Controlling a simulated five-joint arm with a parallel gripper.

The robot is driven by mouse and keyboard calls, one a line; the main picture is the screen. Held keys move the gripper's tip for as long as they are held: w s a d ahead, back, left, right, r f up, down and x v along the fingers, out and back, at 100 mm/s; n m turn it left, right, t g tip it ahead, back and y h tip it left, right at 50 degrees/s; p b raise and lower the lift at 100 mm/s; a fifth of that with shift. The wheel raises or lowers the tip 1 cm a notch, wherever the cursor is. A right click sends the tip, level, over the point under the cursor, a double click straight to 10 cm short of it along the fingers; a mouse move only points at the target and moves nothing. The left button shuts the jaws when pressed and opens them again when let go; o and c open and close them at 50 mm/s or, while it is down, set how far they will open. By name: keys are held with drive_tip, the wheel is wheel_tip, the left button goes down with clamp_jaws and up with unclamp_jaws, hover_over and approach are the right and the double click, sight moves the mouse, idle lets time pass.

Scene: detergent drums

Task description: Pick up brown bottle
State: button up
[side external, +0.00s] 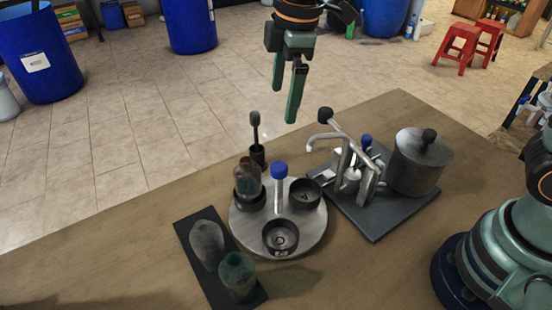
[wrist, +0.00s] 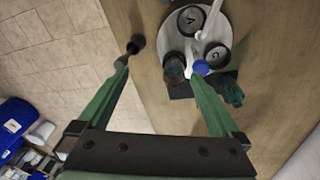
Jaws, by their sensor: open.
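The brown bottle (side external: 248,175) stands in a dark cup holder on a round grey tray (side external: 317,240). In the wrist view the bottle (wrist: 175,68) shows between my fingertips, close to the right one in the picture. My gripper (side external: 285,100) is open and empty. It hangs well above the table, over the far side of the tray, apart from the bottle. In the wrist view both green fingers of my gripper (wrist: 161,68) are spread wide. The lower part of the bottle is hidden by its holder.
A blue-capped tube (side external: 280,185) and dark cups (side external: 306,194) share the tray. A black-headed tool (side external: 256,135) stands behind. A dark board (side external: 215,278) holds a clear vessel and a green glass (side external: 238,275). A metal press and pot (side external: 418,165) stand right. The table's left is bare.

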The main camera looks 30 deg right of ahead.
sight(245, 159)
drive_tip(key=a+f+n, duration=0.1)
drive_tip(key=a, duration=0.1)
drive_tip(key=a+f+n, duration=0.2)
drive_tip(key=a, duration=0.1)
drive_tip(key=a+f+n+g, duration=0.1)
drive_tip(key=a+f+n, duration=0.1)
drive_tip(key=a, duration=0.1)
drive_tip(key=shift+w+a+f+h, duration=0.1)
drive_tip(key=shift+w+f+h, duration=0.1)
drive_tip(key=shift+w+h, duration=0.15)
wheel_tip(245, 159, down, 6)
drive_tip(key=shift+f, duration=0.25)
drive_tip(key=shift+s+a+f, duration=0.1)
drive_tip(key=shift+s+f, duration=0.05)
drive_tip(key=shift+f, duration=1.25)
drive_tip(key=shift+s+a+f, duration=0.1)
drive_tip(key=shift+s+f, duration=0.05)
drive_tip(key=shift+f, duration=1.2)
clamp_jaws()
drive_tip(key=shift+r, duration=0.15)
